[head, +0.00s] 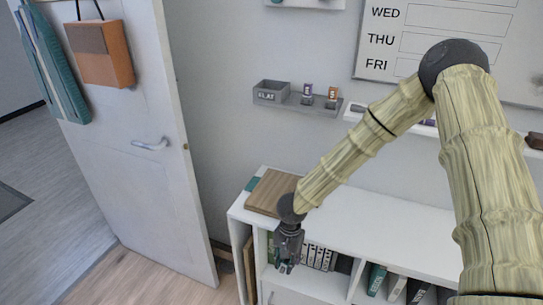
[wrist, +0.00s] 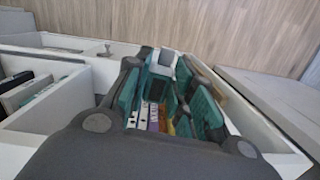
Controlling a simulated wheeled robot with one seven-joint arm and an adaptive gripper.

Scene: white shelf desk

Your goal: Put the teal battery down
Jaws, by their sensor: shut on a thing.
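My gripper (head: 285,264) hangs from the arm in front of the white shelf desk (head: 380,232), below the level of its top, near the left compartment. In the wrist view my gripper (wrist: 160,72) is shut on a small teal thing with a pale end, which I take to be the teal battery (wrist: 158,84). The fingers hide much of it. In the head view the battery is too small and covered to make out clearly. I cannot tell whether it touches any surface below.
Several binders (head: 318,257) stand in the compartment behind my gripper, and more (head: 376,279) stand to the right. A wooden board (head: 272,191) lies on the desk's left end. A wall ledge (head: 300,101) holds a grey box and two small batteries. A door (head: 140,130) stands at left.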

